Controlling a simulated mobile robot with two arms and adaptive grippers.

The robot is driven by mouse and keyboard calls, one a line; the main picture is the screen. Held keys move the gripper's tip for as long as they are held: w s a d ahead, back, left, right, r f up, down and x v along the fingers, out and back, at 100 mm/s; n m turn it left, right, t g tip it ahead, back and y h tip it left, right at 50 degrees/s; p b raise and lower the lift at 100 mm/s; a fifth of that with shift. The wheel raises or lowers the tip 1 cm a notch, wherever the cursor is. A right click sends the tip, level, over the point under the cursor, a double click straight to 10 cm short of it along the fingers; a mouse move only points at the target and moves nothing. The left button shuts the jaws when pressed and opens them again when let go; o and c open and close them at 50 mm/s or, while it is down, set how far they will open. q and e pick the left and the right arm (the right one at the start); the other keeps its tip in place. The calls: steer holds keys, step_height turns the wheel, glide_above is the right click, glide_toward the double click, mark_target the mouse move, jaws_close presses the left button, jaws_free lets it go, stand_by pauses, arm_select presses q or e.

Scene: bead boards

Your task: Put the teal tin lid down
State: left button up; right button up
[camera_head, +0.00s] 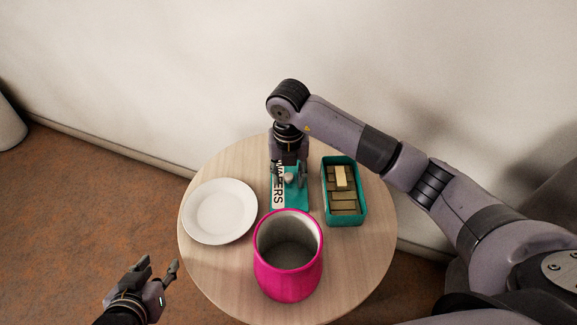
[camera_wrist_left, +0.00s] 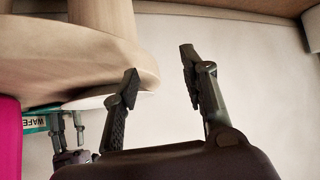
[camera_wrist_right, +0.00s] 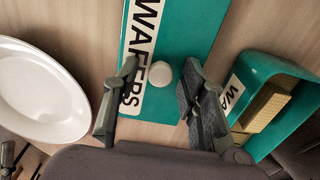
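The teal tin lid (camera_head: 299,196) with a white WAFERS band appears to lie flat on the round table, left of the open teal tin (camera_head: 362,210). In the right wrist view the lid (camera_wrist_right: 190,25) has a round white knob (camera_wrist_right: 160,73). My right gripper (camera_head: 289,178) is above the lid; its fingers (camera_wrist_right: 160,80) are apart on either side of the knob, with gaps showing on both sides. My left gripper (camera_head: 158,268) is open and empty, off the table's front-left edge.
The tin holds several wafers (camera_head: 342,177). A white plate (camera_head: 219,211) lies left of the lid. A magenta pot (camera_head: 288,275) stands in front of the lid. The round wooden table (camera_head: 368,265) has bare room at the front right and back left. A wall is behind.

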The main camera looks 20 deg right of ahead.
mark_target(289, 176)
step_height(289, 176, up, 8)
steer(key=shift+f+p, duration=0.1)
steer(key=shift+p, duration=0.95)
arm_select(q)
steer(key=s+a+f+g+y, duration=0.1)
steer(key=s+a+f+g, duration=0.2)
steer(key=s, duration=0.7)
steer(key=g+p, duration=0.1)
steer(key=g, duration=0.1)
steer(key=shift+s+a+g, duration=0.15)
steer(key=shift+g, duration=0.25)
arm_select(e)
step_height(289, 176, up, 4)
steer(key=shift+r, duration=0.25)
arm_select(q)
steer(key=shift+a+f, duration=0.1)
arm_select(e)
steer(key=shift+a+f, duration=0.1)
steer(key=shift+a, duration=0.05)
